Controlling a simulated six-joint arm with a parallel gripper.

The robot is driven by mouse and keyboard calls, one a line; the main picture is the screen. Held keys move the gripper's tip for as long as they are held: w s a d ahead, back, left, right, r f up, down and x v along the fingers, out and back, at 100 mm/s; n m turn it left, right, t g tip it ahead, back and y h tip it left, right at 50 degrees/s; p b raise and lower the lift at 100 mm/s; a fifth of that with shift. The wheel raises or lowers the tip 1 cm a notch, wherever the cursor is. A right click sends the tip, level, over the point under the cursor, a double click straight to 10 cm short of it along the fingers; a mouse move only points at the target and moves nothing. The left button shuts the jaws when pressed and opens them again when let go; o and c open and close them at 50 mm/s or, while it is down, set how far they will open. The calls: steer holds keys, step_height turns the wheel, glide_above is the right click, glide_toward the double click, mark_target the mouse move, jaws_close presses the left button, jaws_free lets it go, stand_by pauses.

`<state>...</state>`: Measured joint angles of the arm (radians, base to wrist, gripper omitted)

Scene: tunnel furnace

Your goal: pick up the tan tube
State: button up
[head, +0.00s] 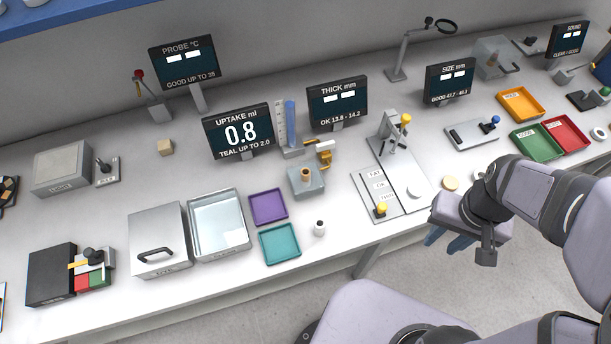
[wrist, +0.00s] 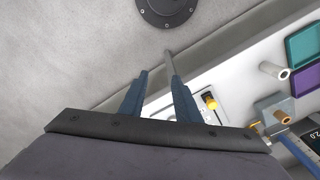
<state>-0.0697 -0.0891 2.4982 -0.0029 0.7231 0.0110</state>
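The tan tube (head: 305,175) stands upright in a grey block fixture (head: 306,187) near the middle of the bench in the head view. In the wrist view a tan tube end (wrist: 270,115) shows in the grey block at the right. My gripper (head: 449,240) is past the bench's front edge, to the right of the tube and well apart from it. In the wrist view my gripper's two blue fingers (wrist: 159,78) stand apart with nothing held between them.
A small white cylinder (head: 320,228) stands in front of the fixture. Purple (head: 268,207) and teal (head: 280,244) trays lie to its left. A plate with a yellow-knobbed lever (head: 381,209) lies to its right. The uptake display (head: 240,133) and a blue column (head: 290,123) stand behind.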

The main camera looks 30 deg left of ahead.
steer(key=w+a+n, duration=0.2)
steer(key=w+a, duration=0.2)
steer(key=a, duration=0.2)
steer(key=n+y, duration=0.1)
steer(key=n, duration=0.5)
glide_above(305, 178)
steer(key=shift+w+a+f+t+p, duration=0.1)
steer(key=shift+w+f+t+p, duration=0.15)
steer(key=shift+f, duration=0.4)
steer(key=shift+w+f+t+p, duration=0.15)
steer(key=shift+w+f+p, duration=0.15)
steer(key=shift+f, duration=0.3)
steer(key=shift+s+f+p, duration=0.1)
steer(key=shift+f+p, duration=0.4)
steer(key=shift+w+a+f+p, duration=0.1)
steer(key=shift+f+p, duration=0.3)
steer(key=shift+f, duration=0.65)
steer(key=shift+w+a+f+p, duration=0.1)
steer(key=shift+f+p, duration=0.25)
steer(key=shift+f, duration=0.65)
jaws_close()
